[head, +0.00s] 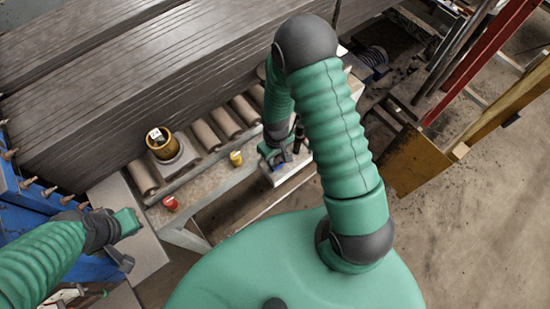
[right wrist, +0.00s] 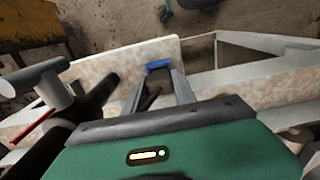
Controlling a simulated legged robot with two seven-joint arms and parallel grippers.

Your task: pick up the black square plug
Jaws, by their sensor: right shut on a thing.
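My right gripper (head: 276,167) is low over the pale ledge of the roller bench, just right of the yellow cup. In the right wrist view its two grey fingers (right wrist: 159,72) close in on a small blue piece (right wrist: 158,65) at their tips, above the pale speckled board. I cannot make out a square black plug for certain; a dark patch shows between the fingers. A black cylinder (right wrist: 92,104) stands beside the fingers; in the head view it is the slim black thing (head: 299,137). My left gripper (head: 123,262) is at the lower left, its fingers unclear.
A yellow cup (head: 236,158) and a red cup (head: 171,203) stand on the bench ledge. A gold can (head: 161,145) sits by the rollers (head: 205,136). Grey planks (head: 150,70) are stacked behind.

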